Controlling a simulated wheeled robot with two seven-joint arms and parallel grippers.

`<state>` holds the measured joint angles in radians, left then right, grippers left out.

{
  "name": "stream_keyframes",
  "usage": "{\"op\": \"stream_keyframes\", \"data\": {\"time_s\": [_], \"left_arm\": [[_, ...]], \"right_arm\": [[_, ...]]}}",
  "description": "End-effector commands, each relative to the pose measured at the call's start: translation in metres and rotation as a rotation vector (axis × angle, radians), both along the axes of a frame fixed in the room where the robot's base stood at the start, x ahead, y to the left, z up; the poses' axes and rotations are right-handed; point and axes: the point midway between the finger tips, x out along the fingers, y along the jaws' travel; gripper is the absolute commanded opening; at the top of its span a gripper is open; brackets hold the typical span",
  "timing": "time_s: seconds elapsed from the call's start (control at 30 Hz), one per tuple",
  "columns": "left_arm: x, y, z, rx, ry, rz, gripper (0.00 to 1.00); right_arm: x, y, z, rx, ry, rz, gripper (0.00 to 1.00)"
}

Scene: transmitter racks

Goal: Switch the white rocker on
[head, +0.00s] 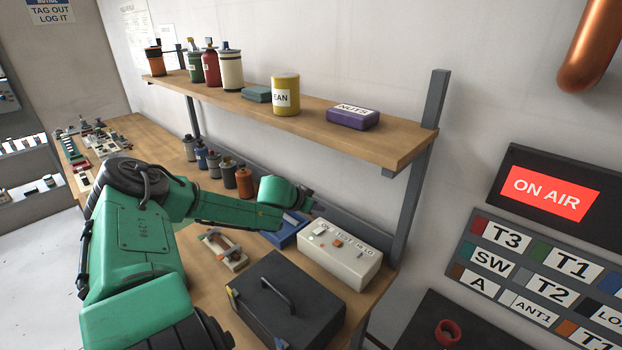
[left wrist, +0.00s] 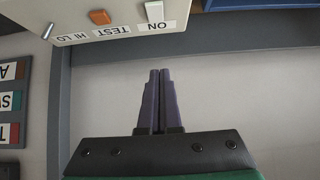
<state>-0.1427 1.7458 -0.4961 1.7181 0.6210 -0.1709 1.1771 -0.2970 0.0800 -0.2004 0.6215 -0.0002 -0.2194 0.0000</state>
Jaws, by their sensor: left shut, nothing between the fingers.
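A white box (head: 342,268) stands at the right end of the workbench. In the left wrist view its panel (left wrist: 76,39) carries a white rocker (left wrist: 154,11) labelled ON, an orange rocker (left wrist: 99,17) labelled TEST and a small metal toggle (left wrist: 47,31) labelled HI LO. The white rocker (head: 321,230) is small in the head view; I cannot tell which way it is tipped. My left gripper (head: 313,208) is shut and empty, behind and above the box's left end. In the left wrist view its fingertips (left wrist: 160,72) are apart from the rocker. My right gripper is not in view.
A black case (head: 285,310) with a handle stands in front of the white box. A blue tray (head: 288,234) lies beside it. The shelf (head: 385,140) with canisters hangs above, and its grey post (head: 418,170) rises beyond the box. Several small bottles (head: 228,172) line the bench.

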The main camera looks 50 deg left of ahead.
Motion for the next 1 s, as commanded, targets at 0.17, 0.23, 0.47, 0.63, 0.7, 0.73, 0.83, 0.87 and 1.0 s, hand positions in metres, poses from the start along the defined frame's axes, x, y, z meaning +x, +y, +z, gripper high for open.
{"op": "stream_keyframes", "data": {"time_s": [0.17,0.23,0.47,0.63,0.7,0.73,0.83,0.87,1.0], "left_arm": [[-0.011,-0.003,0.02,0.003,-0.006,-0.005,0.0],[-0.019,-0.003,0.029,0.006,-0.005,-0.005,0.0],[-0.038,-0.005,0.048,0.0,0.0,0.0,0.0],[-0.039,-0.005,0.05,-0.002,0.001,0.001,0.0],[-0.039,-0.005,0.05,-0.002,0.001,0.001,0.0],[-0.039,-0.005,0.05,-0.002,0.001,0.001,0.0],[-0.039,-0.005,0.05,-0.002,0.001,0.001,0.0],[-0.039,-0.005,0.05,-0.002,0.001,0.001,0.0],[-0.039,-0.005,0.05,-0.002,0.001,0.001,0.0]], "right_arm": [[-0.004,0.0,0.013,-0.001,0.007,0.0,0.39],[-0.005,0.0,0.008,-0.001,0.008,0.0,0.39],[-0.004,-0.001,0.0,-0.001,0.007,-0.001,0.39],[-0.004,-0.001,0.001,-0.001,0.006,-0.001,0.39],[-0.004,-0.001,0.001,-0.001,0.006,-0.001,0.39],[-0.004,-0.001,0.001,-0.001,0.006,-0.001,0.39],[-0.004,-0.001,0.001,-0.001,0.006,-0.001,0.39],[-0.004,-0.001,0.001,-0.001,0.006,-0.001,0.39],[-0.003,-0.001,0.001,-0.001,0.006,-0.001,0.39]]}}
